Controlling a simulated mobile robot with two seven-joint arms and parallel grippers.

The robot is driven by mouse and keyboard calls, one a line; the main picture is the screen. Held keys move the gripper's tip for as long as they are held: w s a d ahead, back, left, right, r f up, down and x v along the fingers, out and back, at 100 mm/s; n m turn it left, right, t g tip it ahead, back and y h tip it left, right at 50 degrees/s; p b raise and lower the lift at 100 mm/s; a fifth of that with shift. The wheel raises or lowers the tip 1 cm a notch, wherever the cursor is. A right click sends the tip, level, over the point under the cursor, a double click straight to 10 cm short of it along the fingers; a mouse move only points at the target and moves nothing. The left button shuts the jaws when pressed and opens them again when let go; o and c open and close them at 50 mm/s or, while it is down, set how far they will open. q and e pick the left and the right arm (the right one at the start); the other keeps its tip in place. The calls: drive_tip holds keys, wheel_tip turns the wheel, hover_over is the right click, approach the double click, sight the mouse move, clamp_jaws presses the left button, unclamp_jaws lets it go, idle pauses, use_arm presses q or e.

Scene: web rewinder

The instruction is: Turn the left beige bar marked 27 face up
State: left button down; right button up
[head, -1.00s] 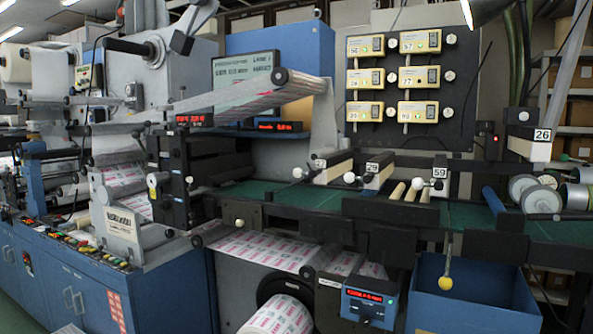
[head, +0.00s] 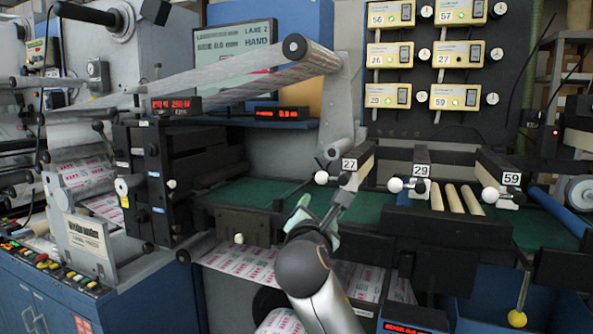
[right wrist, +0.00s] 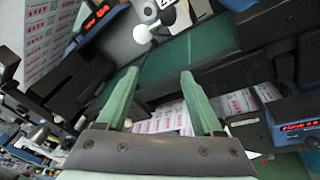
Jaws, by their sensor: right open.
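The left beige bar (head: 364,168) stands over the green bed, its black-on-white 27 plate (head: 349,164) on its near end. White ball knobs (head: 321,177) sit beside and below the plate. My right gripper (head: 318,208) is below and slightly left of the plate, open and empty, with green fingers. In the right wrist view the open fingers (right wrist: 162,98) point at the green bed; a white knob (right wrist: 142,34) lies beyond them, and a plate, cut off at the top edge, shows beside it. My left gripper is not in view.
Bars marked 29 (head: 421,170) and 59 (head: 511,178) stand to the right, with beige rollers (head: 455,198) between them. A black slitter block (head: 150,185) stands left. A yellow ball (head: 517,318) hangs low at right. The green bed (head: 255,192) is clear left of the bar.

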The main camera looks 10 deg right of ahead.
sight(321, 180)
drive_tip(key=shift+n+h, duration=0.3)
drive_tip(key=w+d+r+p, duration=0.1)
drive_tip(key=w, duration=0.2)
drive_tip(key=w+d+r, duration=0.1)
drive_tip(key=w, duration=0.2)
drive_tip(key=w+d+r+p, duration=0.1)
drive_tip(key=w+r, duration=0.1)
drive_tip(key=w, duration=0.2)
drive_tip(key=shift+w+d+r+p, duration=0.1)
drive_tip(key=shift+d+p, duration=0.25)
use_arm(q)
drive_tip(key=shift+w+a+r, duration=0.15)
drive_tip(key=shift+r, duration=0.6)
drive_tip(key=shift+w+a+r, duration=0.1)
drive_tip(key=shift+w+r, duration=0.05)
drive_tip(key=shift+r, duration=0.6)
use_arm(e)
drive_tip(key=shift+x, duration=0.9)
clamp_jaws()
